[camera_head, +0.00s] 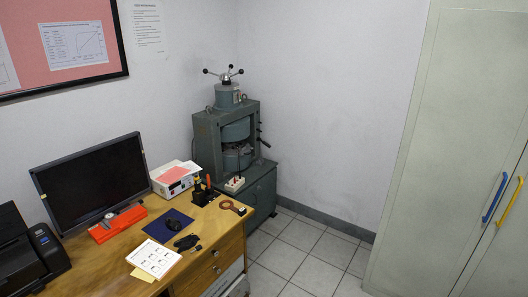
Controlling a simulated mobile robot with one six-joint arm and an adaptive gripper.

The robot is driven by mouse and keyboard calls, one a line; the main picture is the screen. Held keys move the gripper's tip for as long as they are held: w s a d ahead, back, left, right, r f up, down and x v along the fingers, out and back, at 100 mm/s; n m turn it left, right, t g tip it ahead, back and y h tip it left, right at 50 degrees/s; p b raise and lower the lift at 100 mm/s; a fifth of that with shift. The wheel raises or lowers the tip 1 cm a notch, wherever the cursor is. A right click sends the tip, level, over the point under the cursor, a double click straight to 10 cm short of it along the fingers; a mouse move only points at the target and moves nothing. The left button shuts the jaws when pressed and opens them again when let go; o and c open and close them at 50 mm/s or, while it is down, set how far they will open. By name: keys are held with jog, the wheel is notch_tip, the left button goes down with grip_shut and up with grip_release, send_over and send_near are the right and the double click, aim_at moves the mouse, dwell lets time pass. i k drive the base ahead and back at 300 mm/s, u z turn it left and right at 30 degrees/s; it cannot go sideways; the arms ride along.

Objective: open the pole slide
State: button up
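A grey-green magnet-like machine (228,135) stands in the back corner on a cabinet base. A three-armed handle with dark ball ends (223,74) sits on its top. A rounded upper block (236,130) and a rounded lower block (238,159) show inside its frame, with a dark gap between them. I cannot tell for sure which part is the pole slide, or how far it is open. Small dark levers (262,136) stick out on the machine's right side. My gripper is not in view.
A wooden desk (97,262) stands left of the machine, bearing a monitor (92,180), a printer (28,255), a red-based instrument (118,223), a white box (175,178) and small tools. Tiled floor (308,255) is clear between the desk and a tall cabinet (440,150).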

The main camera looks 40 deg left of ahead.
aim_at(243, 147)
jog(key=u, duration=0.05)
jog(key=i, duration=2)
jog(key=u, duration=2.5)
